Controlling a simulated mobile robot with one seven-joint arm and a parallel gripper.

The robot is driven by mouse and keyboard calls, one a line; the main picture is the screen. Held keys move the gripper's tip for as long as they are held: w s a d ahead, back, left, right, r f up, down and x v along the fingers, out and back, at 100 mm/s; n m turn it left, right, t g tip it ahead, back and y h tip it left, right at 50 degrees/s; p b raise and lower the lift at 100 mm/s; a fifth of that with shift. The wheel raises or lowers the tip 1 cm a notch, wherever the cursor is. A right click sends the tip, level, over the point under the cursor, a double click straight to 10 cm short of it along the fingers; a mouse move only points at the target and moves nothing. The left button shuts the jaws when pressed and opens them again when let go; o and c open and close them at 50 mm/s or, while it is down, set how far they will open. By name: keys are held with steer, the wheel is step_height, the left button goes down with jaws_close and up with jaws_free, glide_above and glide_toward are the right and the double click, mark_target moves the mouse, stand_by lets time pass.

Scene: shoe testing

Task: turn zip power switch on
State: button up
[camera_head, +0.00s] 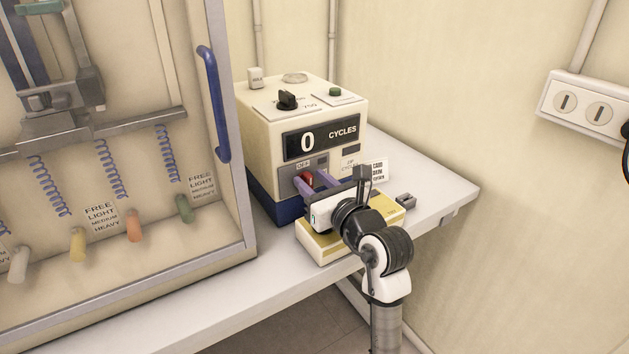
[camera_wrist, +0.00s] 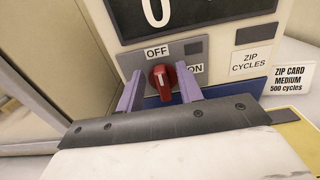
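The zip power switch is a red rotary knob (camera_wrist: 162,82) on a grey plate on the front of the cream counter machine (camera_head: 258,120). Its handle stands roughly upright, with its upper end below the OFF label (camera_wrist: 157,51); the ON label (camera_wrist: 195,69) is to its right. The knob shows partly in the head view (camera_head: 308,178). My gripper (camera_wrist: 160,72) is open, its two purple fingers on either side of the knob with gaps visible. It also shows in the head view (camera_head: 314,182), against the machine's front.
A yellow-and-white box (camera_head: 322,246) lies under my gripper. A zip card (camera_head: 378,172) stands to the right of the machine, near a small grey block (camera_head: 406,201). A glass-fronted cabinet with a blue handle (camera_head: 212,105) stands close on the left. The table's right end is mostly clear.

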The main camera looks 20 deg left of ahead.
jaws_close()
steer(key=shift+w+r+m+p, duration=0.1)
steer(key=shift+r+m+p, duration=0.15)
steer(key=shift+p, duration=0.4)
steer(key=m+p, duration=0.2)
steer(key=shift+w+d+p, duration=0.1)
steer(key=shift+d+p, duration=0.05)
steer(key=shift+p, duration=0.15)
steer(key=shift+m+p, duration=0.75)
steer(key=shift+p, duration=0.1)
steer(key=shift+w+d+f+m, duration=0.1)
steer(key=shift+f+m, duration=0.2)
jaws_free()
